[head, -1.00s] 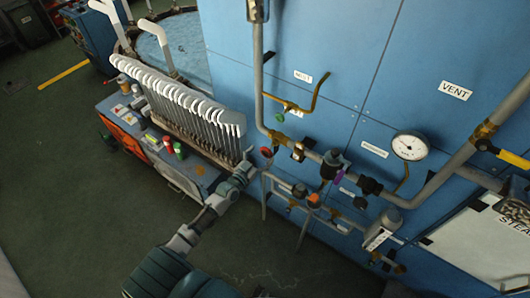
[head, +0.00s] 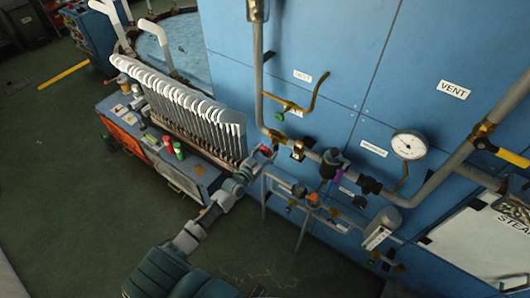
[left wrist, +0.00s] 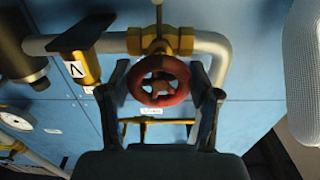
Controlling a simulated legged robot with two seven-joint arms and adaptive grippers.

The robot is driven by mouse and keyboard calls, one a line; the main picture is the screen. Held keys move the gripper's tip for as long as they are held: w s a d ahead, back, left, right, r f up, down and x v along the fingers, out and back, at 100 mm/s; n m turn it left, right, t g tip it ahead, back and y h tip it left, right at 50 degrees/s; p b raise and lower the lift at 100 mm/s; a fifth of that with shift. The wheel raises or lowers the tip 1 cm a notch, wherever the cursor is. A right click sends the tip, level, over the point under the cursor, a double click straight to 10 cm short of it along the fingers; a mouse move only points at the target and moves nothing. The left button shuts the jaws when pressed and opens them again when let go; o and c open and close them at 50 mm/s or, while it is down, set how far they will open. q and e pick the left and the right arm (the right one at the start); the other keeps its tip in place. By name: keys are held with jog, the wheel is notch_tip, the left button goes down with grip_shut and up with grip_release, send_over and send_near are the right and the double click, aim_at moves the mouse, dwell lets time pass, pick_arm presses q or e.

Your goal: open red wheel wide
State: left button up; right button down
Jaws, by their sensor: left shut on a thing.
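The red wheel (left wrist: 160,80) is a small round handwheel with spokes, on a brass valve (left wrist: 160,40) in a grey pipe. In the left wrist view it sits between the two dark fingers of my left gripper (left wrist: 163,95), which is shut on its rim from both sides. In the head view the red wheel (head: 265,150) shows small at the end of my left arm, with my left gripper (head: 258,160) at it and partly covering it. My right gripper is not in view.
A rack of white sock forms (head: 190,105) stands on a cart left of the wheel. Pipes with several valves and a round gauge (head: 408,144) run along the blue wall to the right. A yellow-handled lever (head: 500,153) is at the far right.

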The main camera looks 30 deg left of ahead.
pick_arm(q)
jog(key=shift+f+n, duration=0.25)
jog(key=shift+n, duration=0.05)
jog(key=shift+d, duration=0.2)
jog(key=o, duration=0.9)
jog(key=shift+f, duration=0.1)
jog(key=shift+o, duration=1.3)
jog(key=shift+a, duration=0.2)
jog(key=shift+w+a, duration=0.1)
jog(key=shift+a, duration=0.05)
jog(key=shift+s, duration=0.55)
jog(key=s+a, duration=0.1)
jog(key=s, duration=0.9)
jog(key=shift+s, duration=0.4)
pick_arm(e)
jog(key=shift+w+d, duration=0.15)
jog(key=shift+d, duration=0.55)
